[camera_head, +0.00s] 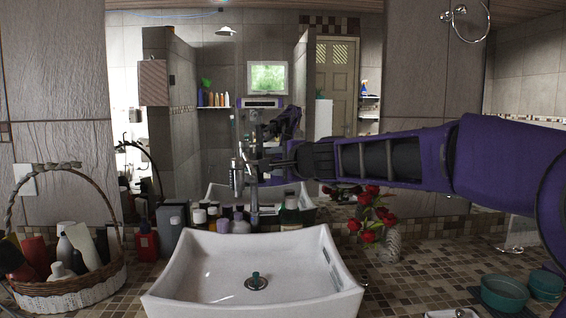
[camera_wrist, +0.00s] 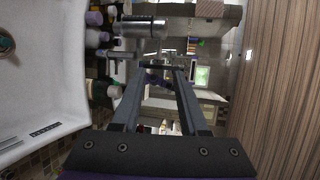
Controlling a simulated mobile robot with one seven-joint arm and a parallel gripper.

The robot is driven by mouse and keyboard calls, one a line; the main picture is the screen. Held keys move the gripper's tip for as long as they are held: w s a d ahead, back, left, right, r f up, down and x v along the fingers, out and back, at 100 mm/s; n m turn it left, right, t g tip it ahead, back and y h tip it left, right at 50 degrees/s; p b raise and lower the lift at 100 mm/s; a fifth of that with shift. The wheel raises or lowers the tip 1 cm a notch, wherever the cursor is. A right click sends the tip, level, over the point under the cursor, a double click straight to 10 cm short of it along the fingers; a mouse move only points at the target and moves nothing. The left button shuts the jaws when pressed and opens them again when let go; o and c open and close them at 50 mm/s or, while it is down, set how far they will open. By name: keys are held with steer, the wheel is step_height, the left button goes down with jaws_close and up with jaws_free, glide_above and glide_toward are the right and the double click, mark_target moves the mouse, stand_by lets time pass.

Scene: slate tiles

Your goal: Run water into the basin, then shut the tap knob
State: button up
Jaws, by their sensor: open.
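The white basin (camera_head: 190,262) stands on the tiled counter, with a drain at its bottom; I see no water stream over it. I cannot clearly tell the knob from the rest of the tap. My gripper (camera_head: 268,160) reaches in from the right, close beside the tap's upper part. In the wrist view my gripper (camera_wrist: 161,70) has its fingers apart, with nothing held between them.
A wicker basket (camera_head: 70,285) of bottles stands left. Several small bottles (camera_head: 240,222) line the back of the basin. A vase of red roses (camera_head: 391,245) stands right, below my arm. Teal bowls (camera_head: 504,292) sit front right. The mirror behind repeats the tap and arm.

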steer(key=shift+v, duration=2.45)
